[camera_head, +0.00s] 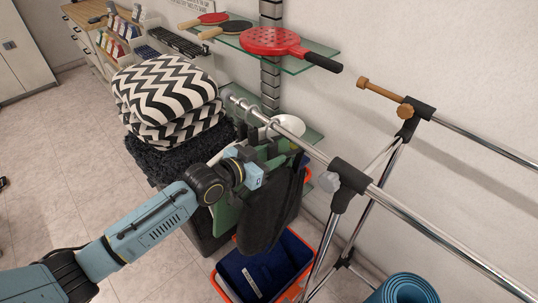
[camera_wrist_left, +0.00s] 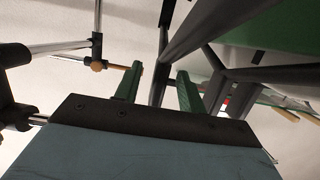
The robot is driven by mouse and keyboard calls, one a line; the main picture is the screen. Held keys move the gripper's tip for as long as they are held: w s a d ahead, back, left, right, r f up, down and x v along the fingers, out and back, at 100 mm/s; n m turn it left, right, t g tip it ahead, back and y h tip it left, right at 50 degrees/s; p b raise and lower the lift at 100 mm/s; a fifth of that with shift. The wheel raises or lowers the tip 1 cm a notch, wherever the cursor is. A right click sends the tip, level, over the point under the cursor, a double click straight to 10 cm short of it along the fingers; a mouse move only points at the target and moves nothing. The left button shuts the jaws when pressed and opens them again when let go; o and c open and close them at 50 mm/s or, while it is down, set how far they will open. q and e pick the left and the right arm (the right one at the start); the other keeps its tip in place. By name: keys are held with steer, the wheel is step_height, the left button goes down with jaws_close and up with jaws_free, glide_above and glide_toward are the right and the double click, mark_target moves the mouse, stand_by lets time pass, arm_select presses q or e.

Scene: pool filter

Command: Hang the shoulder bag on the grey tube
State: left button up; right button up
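The shoulder bag, dark grey with green parts (camera_head: 272,215), hangs upright below the left end of the grey tube (camera_head: 380,203), a shiny rail running from the centre to the lower right. Its dark straps reach up beside the tube; I cannot tell whether they loop over it. My left gripper (camera_head: 268,152) is at the straps, just left of the tube. In the left wrist view, its green fingers (camera_wrist_left: 160,72) stand apart, with a dark strap (camera_wrist_left: 165,45) running between them and gaps visible on both sides. My right gripper is not in view.
An orange crate with blue contents (camera_head: 262,275) stands below the bag. Zigzag cushions (camera_head: 168,90) are stacked behind my left arm. Glass shelves with paddles (camera_head: 275,42) are on the wall. A second rail (camera_head: 485,140) and a rolled blue mat (camera_head: 405,290) are at right.

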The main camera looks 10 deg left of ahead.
arm_select(q)
steer(key=shift+f, duration=0.2)
steer(key=v, duration=1.3)
steer(key=shift+a+r, duration=0.2)
steer(key=shift+r, duration=0.05)
steer(key=shift+s, duration=0.1)
